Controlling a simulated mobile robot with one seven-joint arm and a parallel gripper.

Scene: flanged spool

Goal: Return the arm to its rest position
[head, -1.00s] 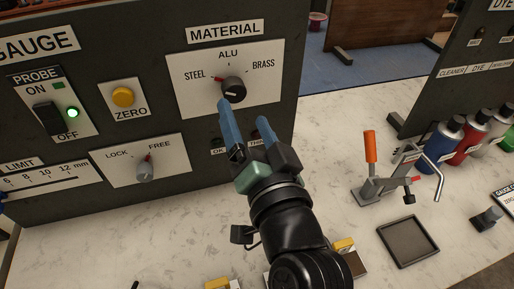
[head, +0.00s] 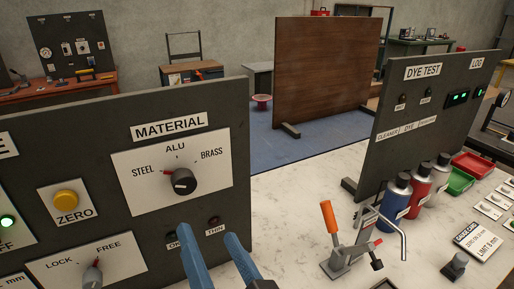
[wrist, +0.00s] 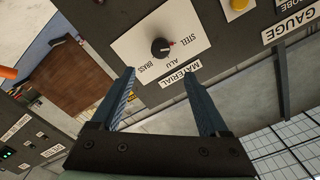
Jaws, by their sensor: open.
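My gripper (head: 217,258) shows at the bottom of the head view, with two blue fingers spread apart and nothing between them. It is in front of the gauge panel (head: 100,120), below the material knob (head: 183,181). The knob's red mark points toward STEEL. In the wrist view my gripper (wrist: 162,101) is also open and empty, with the material knob (wrist: 160,48) beyond the fingertips. The fingers look apart from the knob. Most of my arm is outside the head view.
A toggle clamp with an orange handle (head: 329,217) stands on the marble bench (head: 300,190) to the right. Blue (head: 396,195) and red (head: 419,186) bottles stand before the dye test panel (head: 430,110). A red spool (head: 262,102) is on the blue floor beyond.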

